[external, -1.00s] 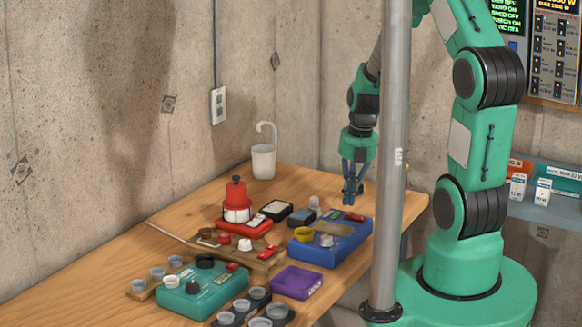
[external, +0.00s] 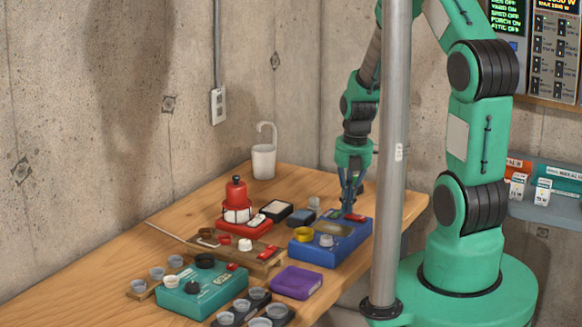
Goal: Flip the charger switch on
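No label I can read names the charger or its switch. A blue box (external: 331,246) at the right of the bench carries a yellow ring, a white knob and a small red switch (external: 354,217) at its back right corner. My gripper (external: 348,208) points down at the back of this box, close beside the red switch. I cannot tell whether it touches the switch or box. Its fingers look close together, but their gap is too small to judge. The switch's position, on or off, is also too small to tell.
A red device (external: 239,212), a wooden board (external: 220,252) and a teal box (external: 204,291) stand left of the blue box. A purple box (external: 296,283) lies in front. A white cup (external: 263,161) stands behind. A grey pole (external: 391,160) partly blocks the view.

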